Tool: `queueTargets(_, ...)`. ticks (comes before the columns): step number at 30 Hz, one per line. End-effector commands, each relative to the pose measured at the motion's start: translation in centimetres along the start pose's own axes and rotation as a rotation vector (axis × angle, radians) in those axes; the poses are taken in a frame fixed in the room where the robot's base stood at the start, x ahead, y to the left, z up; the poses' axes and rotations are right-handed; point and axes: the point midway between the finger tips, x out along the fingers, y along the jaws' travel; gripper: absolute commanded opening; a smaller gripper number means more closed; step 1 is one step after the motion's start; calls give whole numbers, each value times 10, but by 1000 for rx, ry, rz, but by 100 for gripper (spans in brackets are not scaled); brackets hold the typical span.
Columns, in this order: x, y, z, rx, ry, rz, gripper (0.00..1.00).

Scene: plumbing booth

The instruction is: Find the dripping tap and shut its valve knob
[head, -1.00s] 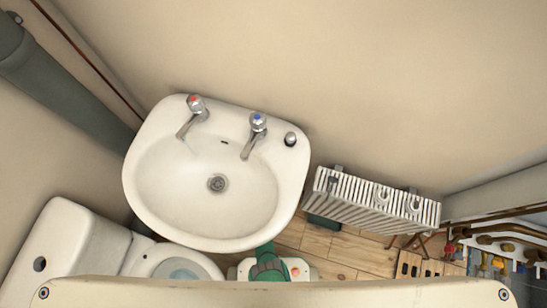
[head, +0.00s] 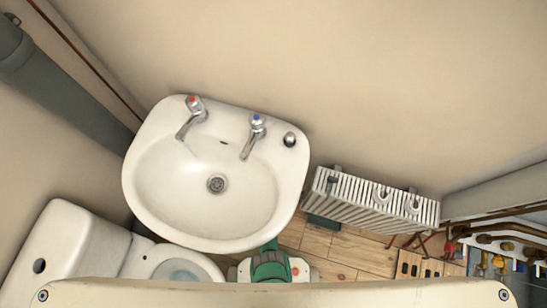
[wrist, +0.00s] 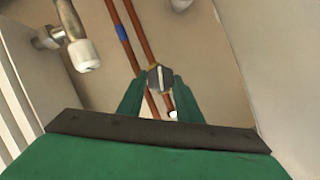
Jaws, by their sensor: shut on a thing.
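The sink (head: 205,210) has a red-capped tap (head: 194,107) on the left and a blue-capped tap (head: 257,124) on the right. A faint pale-blue streak shows below the red-capped tap's spout; none is clear below the blue one. In the wrist view, a grey faceted valve knob (wrist: 160,76) with a pale bar across its face lies between the tips of my gripper (wrist: 158,84). My green fingers are shut on it from both sides. In the head view my green wrist shows below the sink's front edge; the knob is hidden there.
Two copper pipes (wrist: 138,42), one with a blue band, run beside the knob. A white radiator valve (wrist: 85,54) stands at left. In the head view, a toilet (head: 90,245) is left and a radiator (head: 370,203) right of the sink.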

Motion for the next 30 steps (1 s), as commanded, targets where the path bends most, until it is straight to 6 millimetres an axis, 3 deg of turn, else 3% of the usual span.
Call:
queueTargets(8,1,0,-2,4,5,1,10)
queueTargets(9,1,0,-2,3,5,1,41)
queueTargets(11,1,0,-2,3,5,1,51)
queueTargets(23,-3,0,0,1,3,0,51)
queueTargets(30,-20,2,1,1,2,0,51)
